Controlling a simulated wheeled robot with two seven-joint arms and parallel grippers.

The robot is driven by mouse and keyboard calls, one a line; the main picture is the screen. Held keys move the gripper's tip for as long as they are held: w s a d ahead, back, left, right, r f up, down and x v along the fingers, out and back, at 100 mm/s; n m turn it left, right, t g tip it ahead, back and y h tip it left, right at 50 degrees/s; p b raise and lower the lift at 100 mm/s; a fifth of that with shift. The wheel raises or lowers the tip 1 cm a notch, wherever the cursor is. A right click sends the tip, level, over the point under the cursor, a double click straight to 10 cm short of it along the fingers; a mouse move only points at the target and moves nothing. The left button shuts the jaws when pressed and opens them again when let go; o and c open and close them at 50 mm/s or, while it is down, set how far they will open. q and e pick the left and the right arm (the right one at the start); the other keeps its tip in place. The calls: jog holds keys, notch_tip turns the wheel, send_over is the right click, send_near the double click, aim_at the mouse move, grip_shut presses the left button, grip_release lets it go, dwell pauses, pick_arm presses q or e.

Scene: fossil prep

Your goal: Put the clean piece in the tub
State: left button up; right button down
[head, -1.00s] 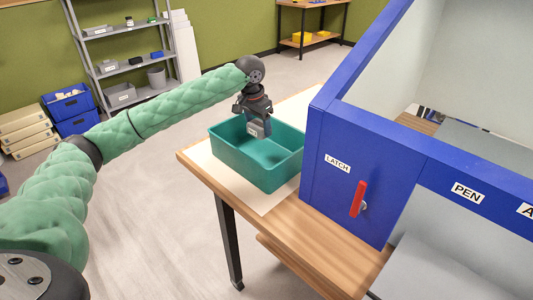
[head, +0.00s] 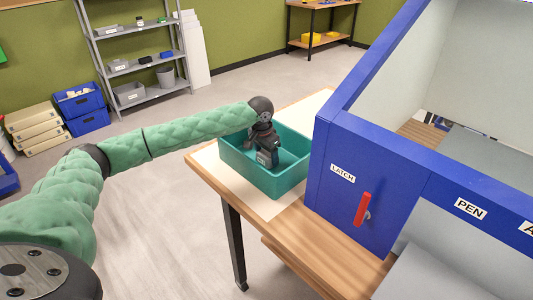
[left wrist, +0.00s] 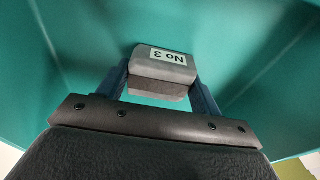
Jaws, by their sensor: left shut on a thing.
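The teal tub (head: 290,185) stands on a pale mat on the wooden table. My left gripper (head: 266,160) reaches down inside the tub. In the left wrist view its two fingers (left wrist: 160,85) are shut on a grey block (left wrist: 163,66) labelled "No 3", which I take as the piece. The teal tub wall and floor (left wrist: 60,60) fill the background there. Whether the piece touches the tub floor cannot be told. My right gripper is not in view.
A blue-framed enclosure (head: 345,195) with a door marked "LATCH" and a red handle (head: 362,208) stands right of the tub. A label "PEN" (head: 470,208) is on its frame. Shelves (head: 140,65) and blue bins (head: 82,105) stand at the back left.

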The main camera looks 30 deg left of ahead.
aim_at(263, 156)
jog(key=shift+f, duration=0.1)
pick_arm(q)
jog(key=o, duration=1.2)
jog(key=shift+f, duration=0.1)
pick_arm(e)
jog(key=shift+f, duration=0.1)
pick_arm(q)
jog(key=shift+r, duration=0.2)
notch_tip(263, 156, up, 12)
jog(key=s+b, duration=0.1)
jog(key=b, duration=0.1)
jog(key=shift+s+a+f+b, duration=0.15)
jog(key=shift+s+a+b, duration=0.1)
jog(key=shift+s+b, duration=0.1)
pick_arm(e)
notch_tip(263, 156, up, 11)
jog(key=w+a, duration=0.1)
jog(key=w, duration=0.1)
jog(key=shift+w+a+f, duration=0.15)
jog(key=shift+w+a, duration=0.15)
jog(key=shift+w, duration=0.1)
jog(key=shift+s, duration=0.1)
